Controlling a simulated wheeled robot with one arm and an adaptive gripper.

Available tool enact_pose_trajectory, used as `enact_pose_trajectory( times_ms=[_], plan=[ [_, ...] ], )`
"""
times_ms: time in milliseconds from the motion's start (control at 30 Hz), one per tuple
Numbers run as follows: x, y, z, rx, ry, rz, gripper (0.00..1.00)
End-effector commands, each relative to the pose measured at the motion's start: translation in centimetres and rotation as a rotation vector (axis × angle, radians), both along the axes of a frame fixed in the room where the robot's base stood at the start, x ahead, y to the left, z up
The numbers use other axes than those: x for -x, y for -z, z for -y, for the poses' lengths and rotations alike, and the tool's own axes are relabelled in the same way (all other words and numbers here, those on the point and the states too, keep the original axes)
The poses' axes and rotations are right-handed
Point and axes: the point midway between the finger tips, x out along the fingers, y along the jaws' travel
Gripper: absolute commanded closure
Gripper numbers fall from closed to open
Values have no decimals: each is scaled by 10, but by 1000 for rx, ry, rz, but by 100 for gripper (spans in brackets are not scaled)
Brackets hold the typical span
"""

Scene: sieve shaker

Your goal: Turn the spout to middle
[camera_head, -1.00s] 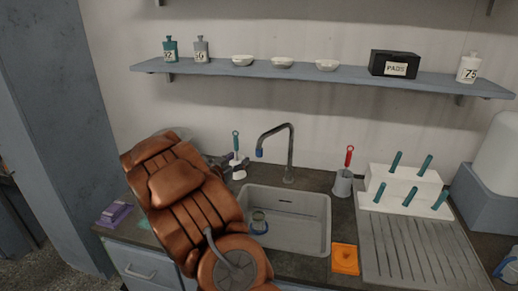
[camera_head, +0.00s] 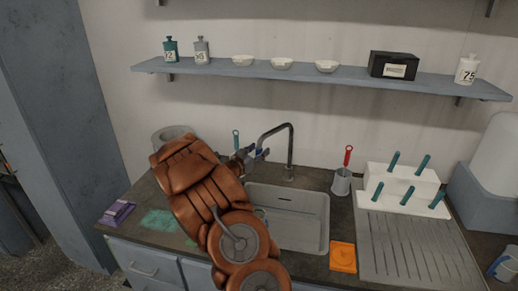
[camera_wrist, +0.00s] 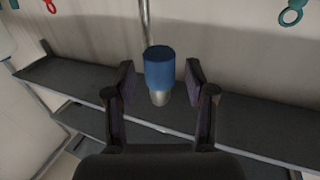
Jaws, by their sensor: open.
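The spout (camera_head: 273,129) is a dark metal gooseneck that rises behind the sink (camera_head: 322,212) and bends over to the left. In the wrist view its blue tip (camera_wrist: 159,68) with a metal end sits between the two open fingers of my gripper (camera_wrist: 160,92), with a gap on each side. In the head view my gripper (camera_head: 252,155) is at the spout's outlet, near the sink's back left corner. My arm hides part of the sink's left side.
A grey cup with a red-handled brush (camera_head: 341,182) stands right of the spout. Further right are a white rack (camera_head: 393,190) with teal handles and a ribbed drainboard (camera_head: 405,250). An orange sponge (camera_head: 343,257) lies in front. A shelf (camera_head: 350,79) runs above.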

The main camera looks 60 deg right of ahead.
Motion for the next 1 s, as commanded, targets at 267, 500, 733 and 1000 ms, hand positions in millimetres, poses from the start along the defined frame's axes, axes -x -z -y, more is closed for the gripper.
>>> enact_pose_trajectory(
  times_ms=[267, 500, 733, 1000],
  plan=[
    [0, 1, 7, -2, -1, -2, 45],
    [0, 1, 7, -2, -1, -2, 50],
    [0, 1, 7, -2, -2, -1, 74],
    [0, 1, 7, -2, -1, -1, 100]
  ],
)
